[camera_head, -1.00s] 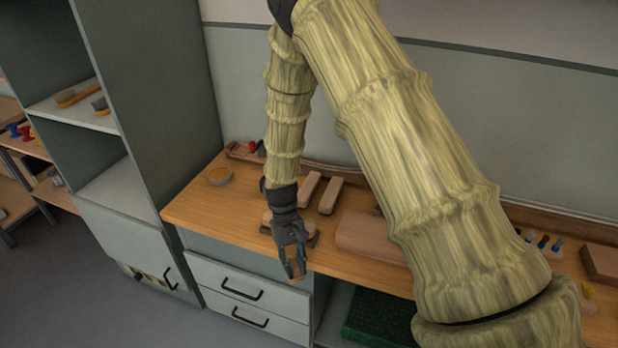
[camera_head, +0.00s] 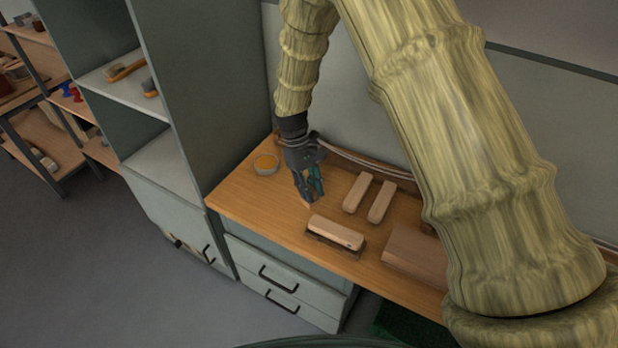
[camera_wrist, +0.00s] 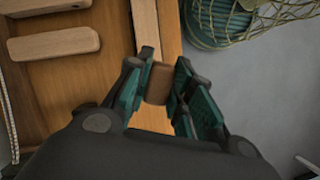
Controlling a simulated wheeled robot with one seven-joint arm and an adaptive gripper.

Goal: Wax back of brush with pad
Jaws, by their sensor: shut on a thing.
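My gripper (camera_head: 308,199) is over the bench, behind and left of the brush, with its fingers pointing down. In the wrist view my gripper (camera_wrist: 160,88) is shut on a small brown block, the pad (camera_wrist: 158,84). A pale wooden brush (camera_head: 337,231) lies back up in a dark holder (camera_head: 322,240) near the bench's front edge; its bristles are hidden. The gripper is apart from it. A round tin of orange wax (camera_head: 265,163) stands at the back left of the bench, left of the gripper.
Two pale wooden blocks (camera_head: 368,198) lie right of my gripper. A larger brown block (camera_head: 410,252) lies right of the brush, partly behind my arm. A tall grey shelf unit (camera_head: 215,90) stands left of the bench (camera_head: 240,200). The bench's left front corner is clear.

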